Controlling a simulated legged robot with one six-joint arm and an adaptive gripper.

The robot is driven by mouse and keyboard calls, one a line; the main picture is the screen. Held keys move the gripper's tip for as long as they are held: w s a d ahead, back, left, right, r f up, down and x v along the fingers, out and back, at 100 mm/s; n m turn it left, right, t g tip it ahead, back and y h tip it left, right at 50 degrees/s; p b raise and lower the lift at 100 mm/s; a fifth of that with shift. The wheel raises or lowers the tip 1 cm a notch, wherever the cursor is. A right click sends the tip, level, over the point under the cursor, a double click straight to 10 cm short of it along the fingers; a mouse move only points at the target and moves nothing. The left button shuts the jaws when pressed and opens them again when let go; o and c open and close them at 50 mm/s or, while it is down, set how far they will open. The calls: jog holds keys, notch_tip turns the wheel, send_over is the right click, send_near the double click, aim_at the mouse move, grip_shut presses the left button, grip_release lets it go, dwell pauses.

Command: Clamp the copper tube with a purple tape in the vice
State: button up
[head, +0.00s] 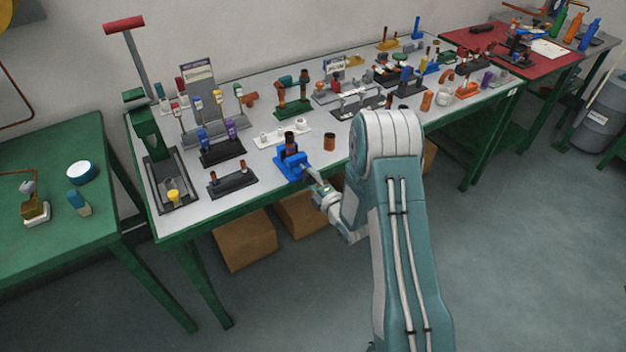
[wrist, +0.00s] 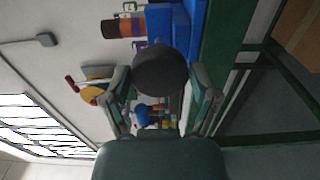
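The blue vice (head: 290,166) stands at the front edge of the long table. A brown tube with a dark band (head: 290,140) stands upright at the vice; the wrist view shows the blue vice (wrist: 208,30) with a banded brown and dark tube (wrist: 124,28) beside it. A purple patch (wrist: 141,45) shows near the tube, but I cannot tell if it is tape on it. My gripper (head: 316,182) is at the vice's front. In the wrist view its fingers (wrist: 160,82) lie either side of a dark round knob (wrist: 160,72); I cannot tell whether they press on it.
A loose brown cylinder (head: 329,142) stands right of the vice. A black stand with short tubes (head: 232,180) lies to its left. Several stands and tools fill the table behind. Cardboard boxes (head: 245,240) are under the table. The floor in front is clear.

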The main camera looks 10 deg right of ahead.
jog(key=shift+c, duration=1.1)
jog(key=shift+f, duration=0.1)
jog(key=shift+m, duration=1.4)
jog(key=shift+s+f, duration=0.1)
jog(key=shift+m, duration=1.4)
jog(key=o, duration=1.1)
